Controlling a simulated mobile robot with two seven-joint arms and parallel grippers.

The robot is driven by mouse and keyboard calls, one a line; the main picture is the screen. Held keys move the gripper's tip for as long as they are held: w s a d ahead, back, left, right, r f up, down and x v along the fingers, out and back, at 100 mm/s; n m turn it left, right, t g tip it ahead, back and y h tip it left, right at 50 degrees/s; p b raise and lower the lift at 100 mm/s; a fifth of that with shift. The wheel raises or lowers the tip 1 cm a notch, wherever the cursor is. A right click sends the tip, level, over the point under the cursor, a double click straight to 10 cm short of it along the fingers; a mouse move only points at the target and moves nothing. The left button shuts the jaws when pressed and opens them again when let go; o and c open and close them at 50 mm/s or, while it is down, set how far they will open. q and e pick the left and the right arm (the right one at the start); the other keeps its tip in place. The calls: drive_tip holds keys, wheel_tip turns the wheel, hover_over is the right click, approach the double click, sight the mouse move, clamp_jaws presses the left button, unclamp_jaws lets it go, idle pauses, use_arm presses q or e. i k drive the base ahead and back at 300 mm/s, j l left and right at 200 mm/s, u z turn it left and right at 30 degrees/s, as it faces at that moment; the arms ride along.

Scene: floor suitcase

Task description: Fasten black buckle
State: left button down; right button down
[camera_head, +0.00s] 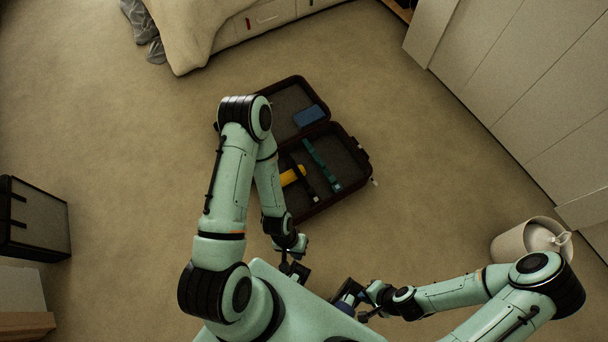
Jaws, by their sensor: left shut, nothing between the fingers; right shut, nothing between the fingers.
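An open dark suitcase (361,161) lies on the floor in front of me. In its near half a black strap (302,181) runs lengthwise, with a small pale end piece toward me. Too small to tell whether a buckle on it is joined. My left arm covers the suitcase's left part. My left gripper (294,272) is shut and empty, short of the suitcase's near edge. My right gripper (347,299) is shut and empty, further from the suitcase, close to my body.
A teal strap (321,164) lies right of the black one. A yellow object (292,175) lies beside the black strap. A blue item (309,116) is in the far half. A bin (513,245) stands right, a dark case (40,220) left. Carpet around the suitcase is clear.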

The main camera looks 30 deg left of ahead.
sight(310, 191)
drive_tip(key=k+z, duration=0.1)
drive_tip(key=k, duration=0.9)
drive_tip(key=k+l+z, duration=0.1)
drive_tip(key=z, duration=1.45)
drive_tip(key=k+j+z, duration=0.15)
drive_tip(key=j+z, duration=0.15)
drive_tip(key=z, duration=0.2)
drive_tip(key=k+j+z, duration=0.15)
drive_tip(key=z, duration=0.3)
drive_tip(key=k+j, duration=0.4)
drive_tip(key=j, duration=0.15)
drive_tip(key=k+j, duration=0.4)
drive_tip(key=j, duration=0.15)
drive_tip(key=k+j, duration=0.4)
drive_tip(key=j, duration=0.15)
drive_tip(key=k+j, duration=0.4)
drive_tip(key=j, duration=0.15)
